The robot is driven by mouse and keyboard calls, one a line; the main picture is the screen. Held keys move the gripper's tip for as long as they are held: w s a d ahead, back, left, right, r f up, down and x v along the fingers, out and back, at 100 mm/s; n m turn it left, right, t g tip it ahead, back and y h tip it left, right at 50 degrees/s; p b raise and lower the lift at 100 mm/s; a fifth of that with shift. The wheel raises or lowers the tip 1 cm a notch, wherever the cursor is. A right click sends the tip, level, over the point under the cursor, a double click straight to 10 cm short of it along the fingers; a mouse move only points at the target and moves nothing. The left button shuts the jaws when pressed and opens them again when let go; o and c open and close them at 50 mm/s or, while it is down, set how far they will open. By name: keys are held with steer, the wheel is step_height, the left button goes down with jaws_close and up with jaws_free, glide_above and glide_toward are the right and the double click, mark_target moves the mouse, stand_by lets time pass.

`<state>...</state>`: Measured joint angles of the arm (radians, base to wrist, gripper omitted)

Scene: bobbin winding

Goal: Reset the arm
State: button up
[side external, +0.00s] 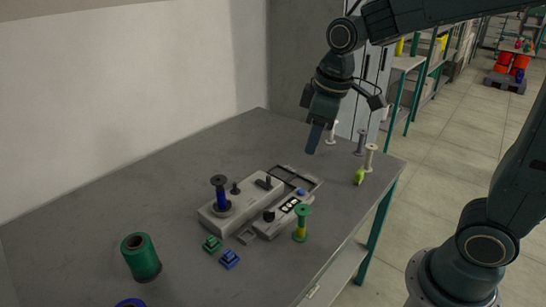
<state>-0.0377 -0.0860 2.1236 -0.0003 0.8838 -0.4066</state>
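My gripper (312,147) hangs above the back right part of the grey table (130,205), fingers pointing down. It is clear of the winding machine (265,212) and nothing shows hanging from it. The fingers overlap from this side, so I cannot tell whether they are open or shut. The light grey machine sits mid-table. A dark-flanged bobbin with blue on its core (221,197) stands upright on its left part. A green-topped bobbin with a yellow band (300,223) stands at its right side.
A green spool (141,258) and a partly cut-off blue spool (130,303) are at front left. A green block (211,244) and blue block (229,259) lie before the machine. Bobbins (370,158) and a yellow-green item (359,176) stand near the right edge.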

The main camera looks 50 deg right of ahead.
steer(key=s+r+m+t, duration=0.1)
steer(key=s+m, duration=0.1)
steer(key=s, duration=0.5)
steer(key=s+d+r+m+t, duration=0.1)
steer(key=s+m+t, duration=0.1)
steer(key=s, duration=0.6)
steer(key=shift+s+d+r+m, duration=0.15)
steer(key=shift+s+r+m, duration=0.2)
steer(key=shift+m, duration=0.15)
